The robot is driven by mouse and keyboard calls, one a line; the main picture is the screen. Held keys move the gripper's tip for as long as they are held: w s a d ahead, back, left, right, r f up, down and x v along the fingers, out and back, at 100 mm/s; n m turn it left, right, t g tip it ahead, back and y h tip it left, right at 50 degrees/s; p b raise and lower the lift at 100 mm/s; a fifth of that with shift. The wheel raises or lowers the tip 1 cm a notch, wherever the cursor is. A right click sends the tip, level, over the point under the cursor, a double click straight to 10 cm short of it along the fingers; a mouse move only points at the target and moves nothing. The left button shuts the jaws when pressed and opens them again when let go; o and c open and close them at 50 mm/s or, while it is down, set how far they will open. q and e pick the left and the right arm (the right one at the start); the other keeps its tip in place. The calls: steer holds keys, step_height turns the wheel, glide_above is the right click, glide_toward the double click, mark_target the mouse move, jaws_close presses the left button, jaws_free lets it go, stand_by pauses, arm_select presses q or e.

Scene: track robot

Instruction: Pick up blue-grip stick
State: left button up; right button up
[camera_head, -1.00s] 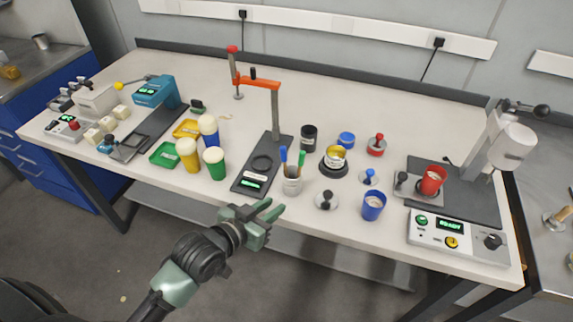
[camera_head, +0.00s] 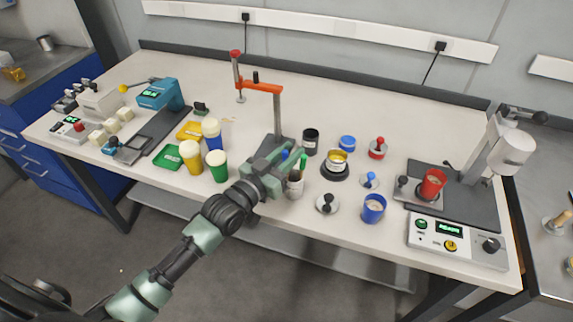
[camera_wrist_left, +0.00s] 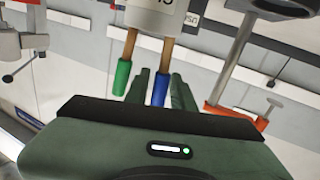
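The blue-grip stick (camera_head: 285,154) stands in a small white cup (camera_head: 295,186) beside a green-grip stick (camera_head: 303,162). My left gripper (camera_head: 277,157) is at the cup, partly hiding it and the blue stick. The left wrist view looks upside down. There the blue grip (camera_wrist_left: 160,89) lies between the two fingers of my left gripper (camera_wrist_left: 160,86), with slim gaps, so the fingers look open around it. The green grip (camera_wrist_left: 122,77) is just outside one finger. The white cup (camera_wrist_left: 156,14) shows at the top. My right gripper is not in view.
The orange-armed stand (camera_head: 277,108) rises just behind my gripper. A black-knobbed weight (camera_head: 327,203) and a blue cup (camera_head: 373,209) stand to the right.

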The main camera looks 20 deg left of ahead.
arm_select(q)
steer(key=shift+w+d, duration=0.3)
steer(key=shift+w, duration=0.35)
jaws_close()
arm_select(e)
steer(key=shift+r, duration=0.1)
